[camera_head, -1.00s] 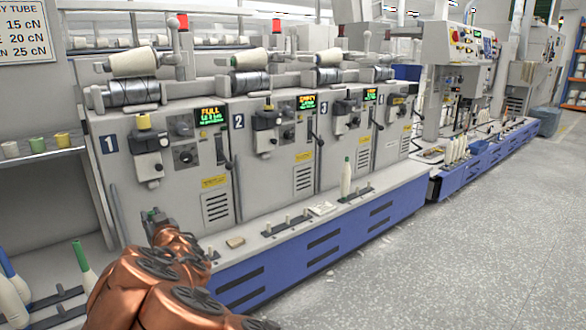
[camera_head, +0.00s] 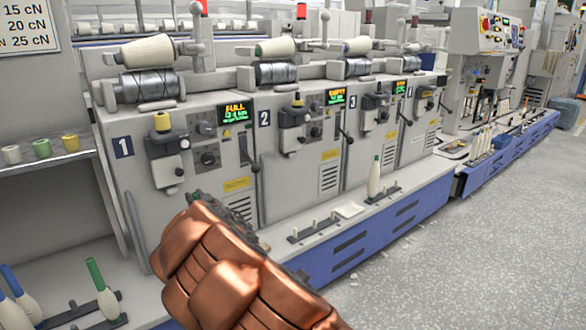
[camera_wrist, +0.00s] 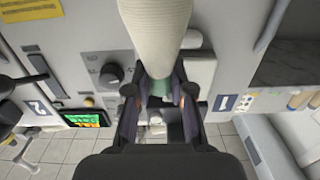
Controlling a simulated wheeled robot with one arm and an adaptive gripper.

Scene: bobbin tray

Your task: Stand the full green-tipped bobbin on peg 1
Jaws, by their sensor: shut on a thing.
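My gripper (camera_wrist: 159,98) is shut on a bobbin (camera_wrist: 157,35) in the wrist view. The bobbin is wound with cream yarn; its green tip is between the fingers and its thick yarn body reaches past the top of the picture. In the head view my copper arm hides the gripper and the held bobbin. The unit labelled 1 (camera_head: 123,147) has a display reading FULL. The arm hides the ledge in front of it, so I cannot see pegs there. Short pegs (camera_head: 315,226) stand on the ledge in front of unit 2.
A green-tipped bobbin (camera_head: 375,180) stands upright on the ledge by unit 3. Another green-tipped bobbin (camera_head: 103,290) and blue-tipped ones (camera_head: 15,285) stand on the lower left rack. Small cups (camera_head: 42,148) sit on a shelf.

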